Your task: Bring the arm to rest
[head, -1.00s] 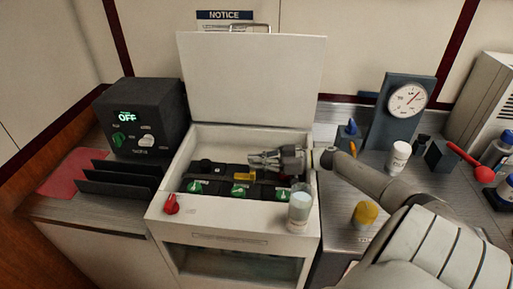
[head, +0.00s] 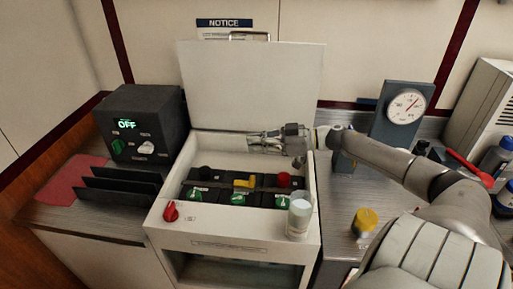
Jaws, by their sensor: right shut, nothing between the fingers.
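My right gripper (head: 258,142) is shut and empty. It points left above the back of the open white box (head: 309,225), in front of its raised lid (head: 252,85). The arm (head: 385,157) comes in from the right, over the metal counter. Below and in front of the gripper, a dark breaker row (head: 262,182) with green knobs (head: 237,198) and a yellow piece (head: 244,183) lies in the box, apart from the gripper. A red knob (head: 171,211) is on the box's front left ledge. My left gripper is not in view.
A clear cup (head: 300,213) stands on the box's front right corner. A yellow-capped item (head: 364,222) stands on the counter under my arm. A gauge stand (head: 404,106) is close behind the arm. A black unit reading OFF (head: 144,125) stands at the left.

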